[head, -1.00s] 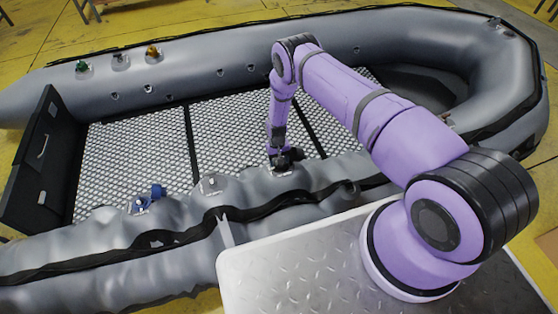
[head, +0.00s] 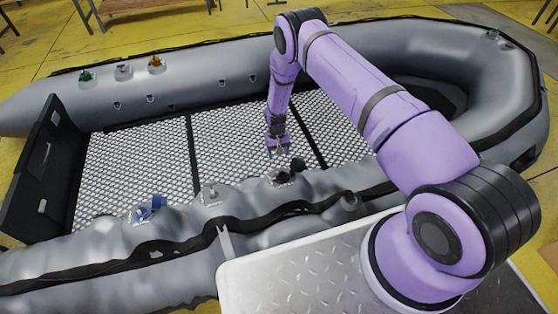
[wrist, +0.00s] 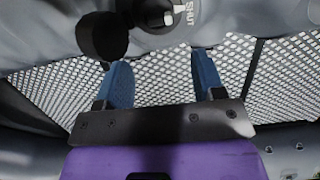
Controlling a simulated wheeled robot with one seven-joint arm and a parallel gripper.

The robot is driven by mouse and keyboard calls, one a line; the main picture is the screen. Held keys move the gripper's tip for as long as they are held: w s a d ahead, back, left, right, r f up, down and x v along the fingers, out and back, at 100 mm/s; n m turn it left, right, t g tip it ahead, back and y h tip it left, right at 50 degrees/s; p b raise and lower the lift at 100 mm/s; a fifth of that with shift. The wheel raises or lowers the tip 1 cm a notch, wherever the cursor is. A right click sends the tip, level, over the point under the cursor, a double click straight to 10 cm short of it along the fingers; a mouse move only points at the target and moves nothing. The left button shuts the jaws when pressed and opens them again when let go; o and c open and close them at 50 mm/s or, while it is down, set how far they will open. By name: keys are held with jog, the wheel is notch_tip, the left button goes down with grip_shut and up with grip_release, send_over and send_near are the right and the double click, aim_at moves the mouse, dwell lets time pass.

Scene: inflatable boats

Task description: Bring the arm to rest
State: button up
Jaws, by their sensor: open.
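My purple arm (head: 350,85) reaches from its base at the right over the grey inflatable boat (head: 60,92). My gripper (head: 278,156) hangs pointing down, just beyond the near tube's valve with a black cap (head: 283,177). In the wrist view its two blue fingers (wrist: 161,64) are apart, with nothing between them but the patterned floor behind. The black cap (wrist: 101,37) shows there beside a valve labelled SHUT (wrist: 155,12), both clear of the fingers. Whether the cap is seated on a valve is hard to tell.
The near tube looks wrinkled and also carries a blue-capped valve (head: 152,206) and a grey valve (head: 211,194). A metal plate (head: 300,270) lies by my arm's base. The boat's floor (head: 140,165) is clear.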

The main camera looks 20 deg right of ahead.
jog(key=shift+r, duration=0.35)
jog(key=shift+w+r, duration=0.1)
jog(key=w+d+r+t, duration=0.1)
jog(key=w+r, duration=0.1)
jog(key=r, duration=1.1)
jog(key=w+r+t, duration=0.1)
jog(key=w+r, duration=0.1)
jog(key=r, duration=1.1)
jog(key=s+d+r+t, duration=0.1)
jog(key=s+r, duration=0.3)
jog(key=r, duration=0.8)
jog(key=s+d+r+t, duration=0.1)
jog(key=s+r, duration=0.3)
jog(key=r, duration=0.7)
jog(key=s+d+r+t, duration=0.2)
jog(key=s+d+r, duration=0.1)
jog(key=s+r, duration=1.35)
jog(key=s+d+r+t, duration=0.1)
jog(key=s, duration=1.8)
jog(key=shift+s+d+r, duration=0.15)
jog(key=shift+s+r, duration=0.2)
